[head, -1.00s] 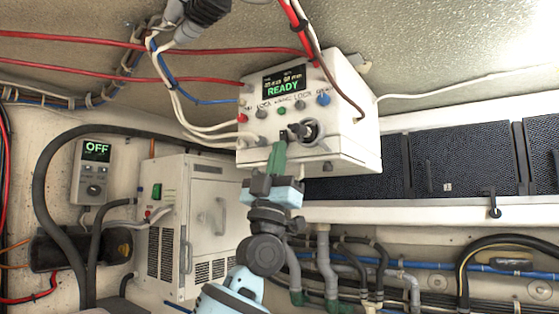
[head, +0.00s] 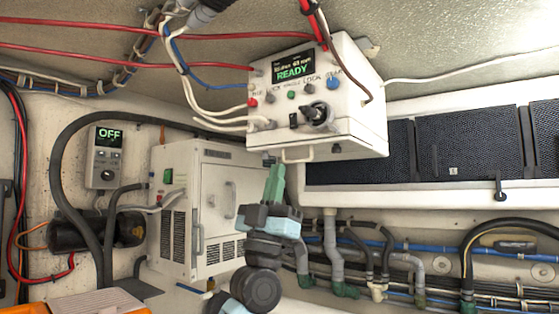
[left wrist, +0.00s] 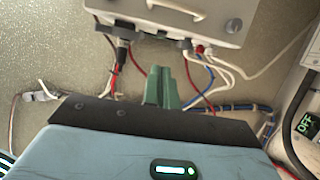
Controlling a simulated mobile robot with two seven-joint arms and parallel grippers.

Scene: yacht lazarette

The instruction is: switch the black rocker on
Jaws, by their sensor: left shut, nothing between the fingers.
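The black rocker (head: 293,121) is a small dark switch low on the front panel of the white control box (head: 347,92), just left of a large black rotary knob (head: 316,114). Its tilt is too small to tell. The box's screen (head: 293,68) reads READY in green. My left gripper (head: 275,170) has green fingers, shut with nothing between them. It is below the panel and the rocker, apart from both. In the left wrist view the shut fingers (left wrist: 163,88) point towards the box (left wrist: 225,18); the rocker is not visible there. My right gripper is not in view.
Cables (head: 205,122) run into the box's left side. A grey unit (head: 105,157) reading OFF and a white cabinet (head: 190,205) stand left. Pipes (head: 335,250) run below.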

